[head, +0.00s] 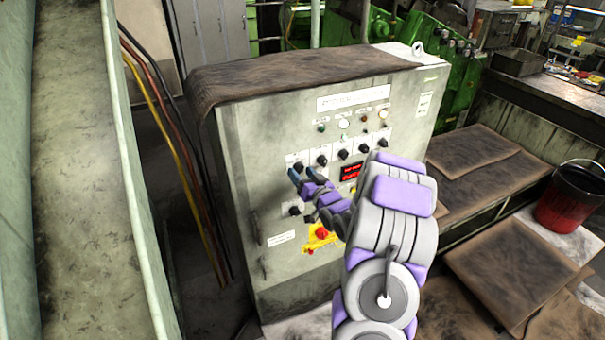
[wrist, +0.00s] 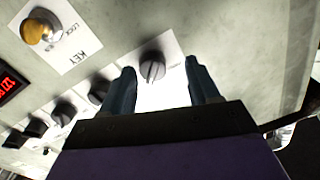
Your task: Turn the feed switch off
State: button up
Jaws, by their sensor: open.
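The grey control cabinet (head: 240,150) carries a row of black rotary switches on white label plates. My gripper (head: 300,173) is at the left end of this row, close to the panel. Its two blue-grey fingers are open. In the wrist view my gripper (wrist: 159,66) has one black switch knob (wrist: 152,67) between its spread fingertips, with a gap visible on both sides. This looks like the leftmost switch (head: 298,166) of the row in the head view. The labels are too small or blurred to read, so I cannot tell which one is the feed switch.
A red display (head: 351,172) sits below the row. A yellow key switch (wrist: 40,29) shows in the wrist view. A red emergency button (head: 321,233) and a door handle (head: 254,229) are lower. Cables (head: 175,150) hang at left. A red bucket (head: 570,195) stands right.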

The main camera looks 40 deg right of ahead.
jog(key=shift+w+a, duration=0.15)
jog(key=shift+w, duration=0.45)
jog(key=d, duration=0.2)
jog(key=shift+w+d+f, duration=0.1)
jog(key=shift+d+f, duration=0.2)
jog(key=shift+d, duration=0.1)
jog(key=shift+a+r, duration=0.2)
jog(key=shift+a, duration=0.7)
jog(key=c, duration=0.6)
jog(key=shift+d, duration=0.3)
jog(key=c, duration=0.4)
